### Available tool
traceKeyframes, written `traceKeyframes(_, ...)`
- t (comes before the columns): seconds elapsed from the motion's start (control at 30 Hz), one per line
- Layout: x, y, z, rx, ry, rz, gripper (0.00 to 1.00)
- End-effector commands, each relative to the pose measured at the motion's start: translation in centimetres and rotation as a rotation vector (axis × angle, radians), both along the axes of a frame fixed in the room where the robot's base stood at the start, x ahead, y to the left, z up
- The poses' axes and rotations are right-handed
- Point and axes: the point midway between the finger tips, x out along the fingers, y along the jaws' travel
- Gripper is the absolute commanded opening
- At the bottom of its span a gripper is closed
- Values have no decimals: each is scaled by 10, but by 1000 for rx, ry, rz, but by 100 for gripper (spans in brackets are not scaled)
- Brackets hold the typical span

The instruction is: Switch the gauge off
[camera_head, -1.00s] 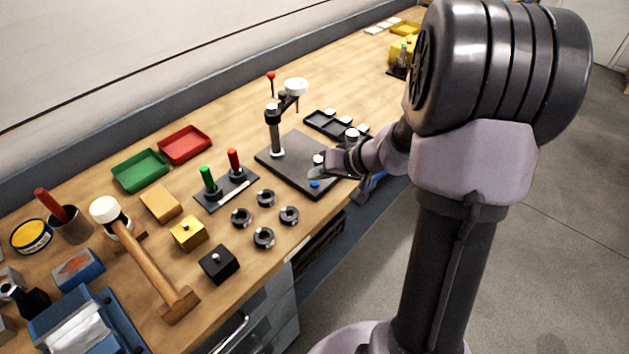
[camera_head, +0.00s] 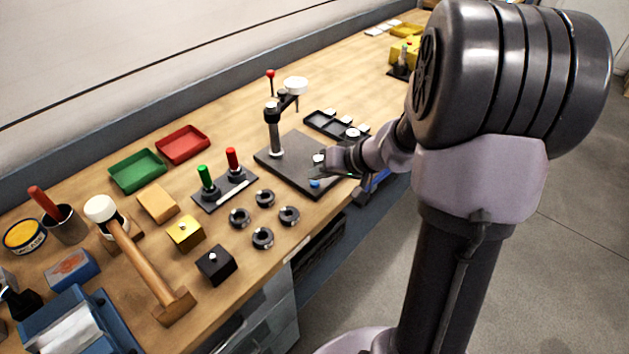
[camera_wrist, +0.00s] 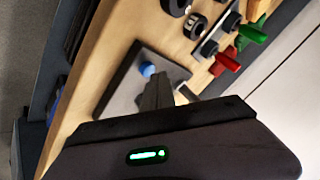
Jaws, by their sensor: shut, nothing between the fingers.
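The gauge (camera_head: 296,86) has a round white head on an arm of a dark post, which rises from a dark square base plate (camera_head: 284,152). A blue button (camera_head: 315,183) sits near the plate's front corner, and a small white-topped piece (camera_head: 318,158) is beside my gripper. My gripper (camera_head: 327,168) is low over the plate's right side, close to the blue button; its fingertips are hard to make out there. In the wrist view my gripper (camera_wrist: 154,78) is shut and empty, its tips just beside the blue button (camera_wrist: 147,70). I cannot tell whether they touch it.
A two-lever panel (camera_head: 225,188) with green and red handles stands left of the plate, with several dark rings (camera_head: 263,238) in front. A black tray (camera_head: 325,124) with white-topped pieces lies behind my gripper. A mallet (camera_head: 145,262) and bins are farther left.

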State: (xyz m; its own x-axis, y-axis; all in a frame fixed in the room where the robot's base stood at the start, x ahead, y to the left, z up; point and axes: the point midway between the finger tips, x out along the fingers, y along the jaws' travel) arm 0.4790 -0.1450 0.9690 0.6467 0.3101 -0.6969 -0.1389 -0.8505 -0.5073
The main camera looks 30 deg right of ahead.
Motion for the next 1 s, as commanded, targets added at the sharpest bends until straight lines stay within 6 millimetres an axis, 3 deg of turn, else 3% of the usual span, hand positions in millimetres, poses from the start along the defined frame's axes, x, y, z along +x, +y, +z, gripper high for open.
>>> traceKeyframes(0.1, 0, 0, 5, -1, -1, 0, 0)
traceKeyframes(0.5, 0, 0, 59, -1, 0, 1, 0)
traceKeyframes(1.0, -1, 4, 63, 0, 2, 5, 0)
